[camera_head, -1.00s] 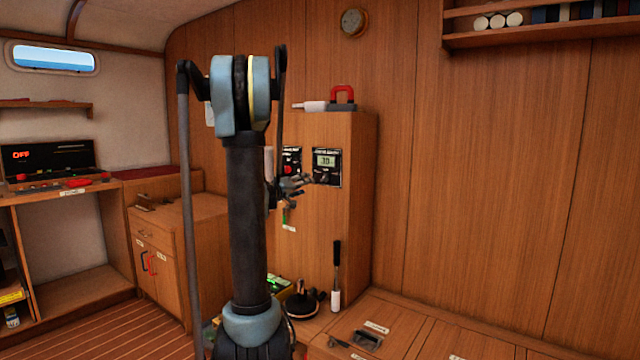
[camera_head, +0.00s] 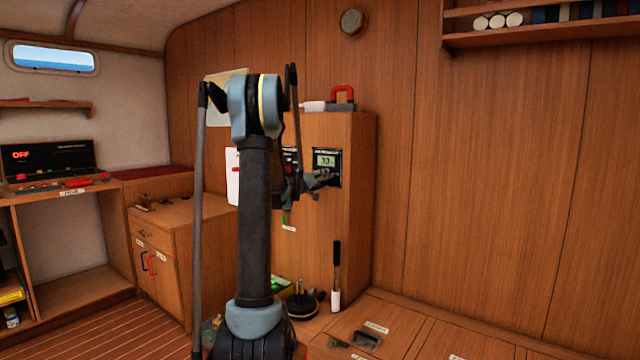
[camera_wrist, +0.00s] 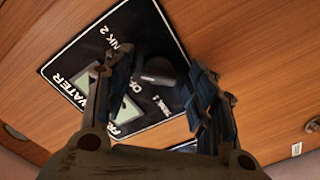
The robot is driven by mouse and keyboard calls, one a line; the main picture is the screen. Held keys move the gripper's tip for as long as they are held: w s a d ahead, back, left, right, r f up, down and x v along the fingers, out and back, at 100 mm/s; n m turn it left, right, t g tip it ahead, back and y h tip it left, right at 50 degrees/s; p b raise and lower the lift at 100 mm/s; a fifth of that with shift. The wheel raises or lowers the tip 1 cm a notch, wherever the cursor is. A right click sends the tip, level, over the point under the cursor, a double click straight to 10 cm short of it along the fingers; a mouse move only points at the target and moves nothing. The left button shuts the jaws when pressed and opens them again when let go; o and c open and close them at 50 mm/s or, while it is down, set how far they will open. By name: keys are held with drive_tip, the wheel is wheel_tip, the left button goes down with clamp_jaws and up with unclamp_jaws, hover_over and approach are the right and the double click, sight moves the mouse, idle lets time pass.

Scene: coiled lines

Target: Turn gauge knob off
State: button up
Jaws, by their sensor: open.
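The gauge panel (camera_head: 328,155) is a black square with a lit display on the wooden cabinet front. In the wrist view the panel (camera_wrist: 88,62) shows tilted, with white lettering for water, tank 2 and off. Its dark knob (camera_wrist: 158,68) sits between my two fingers, with a finger on either side. My gripper (camera_wrist: 152,74) is open and close around the knob; I cannot tell whether either finger touches it. The knob's exact setting is hard to read. In the head view my gripper (camera_head: 322,181) is at the panel's lower edge, covering the knob.
A second black panel (camera_head: 290,157) is left of the gauge, partly behind my arm. A red-handled item (camera_head: 342,95) lies on the cabinet top (camera_head: 362,111). A black-and-white handle (camera_head: 336,276) stands below. Open wall lies to the right.

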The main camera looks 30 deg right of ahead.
drive_tip(key=c, duration=1.1)
drive_tip(key=shift+n, duration=0.3)
drive_tip(key=shift+a+n, duration=0.1)
drive_tip(key=shift+n, duration=3.9)
